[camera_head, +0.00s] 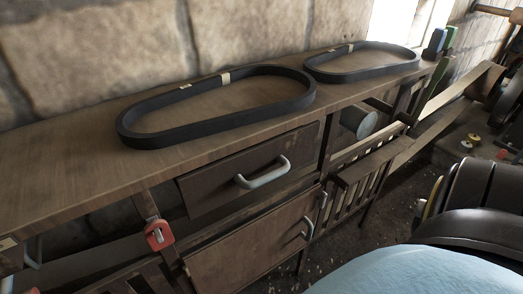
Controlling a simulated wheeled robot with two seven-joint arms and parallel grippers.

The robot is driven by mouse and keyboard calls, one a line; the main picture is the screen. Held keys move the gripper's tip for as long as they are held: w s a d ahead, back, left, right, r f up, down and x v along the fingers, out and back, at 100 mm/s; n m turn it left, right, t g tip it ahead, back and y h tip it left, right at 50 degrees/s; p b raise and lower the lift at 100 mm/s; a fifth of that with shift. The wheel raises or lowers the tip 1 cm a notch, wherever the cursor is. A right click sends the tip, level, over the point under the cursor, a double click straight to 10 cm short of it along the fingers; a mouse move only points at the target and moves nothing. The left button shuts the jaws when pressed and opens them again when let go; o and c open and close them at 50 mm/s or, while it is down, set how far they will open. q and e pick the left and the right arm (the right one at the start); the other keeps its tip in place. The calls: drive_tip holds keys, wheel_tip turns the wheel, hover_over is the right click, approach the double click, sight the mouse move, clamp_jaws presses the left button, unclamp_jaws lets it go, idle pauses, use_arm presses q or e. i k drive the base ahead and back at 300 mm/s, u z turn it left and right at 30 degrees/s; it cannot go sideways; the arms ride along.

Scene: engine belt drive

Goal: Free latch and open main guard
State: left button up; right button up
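I cannot pick out a main guard or its latch with certainty. A large pale blue rounded surface (420,272) fills the bottom right corner; I cannot tell what it is. Behind it is a dark, ribbed round body (478,195) with a yellowish edge, cut off by the right border. Two black belt loops lie flat on the wooden workbench: a nearer belt (160,139) and a farther belt (360,74), each with a small pale tag. Neither of my grippers shows in this view.
The workbench (60,180) runs along a stone wall. Its front has a drawer (215,188) and a lower door, both with grey handles. A small red fitting (158,233) is on a bench post. Blue and green items (437,40) stand at the far end. Floor shows between bench and dark body.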

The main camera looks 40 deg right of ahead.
sight(231, 263)
drive_tip(key=u, duration=0.8)
drive_tip(key=k, duration=0.8)
drive_tip(key=z, duration=1.2)
drive_tip(key=i, duration=0.5)
drive_tip(key=z, duration=0.1)
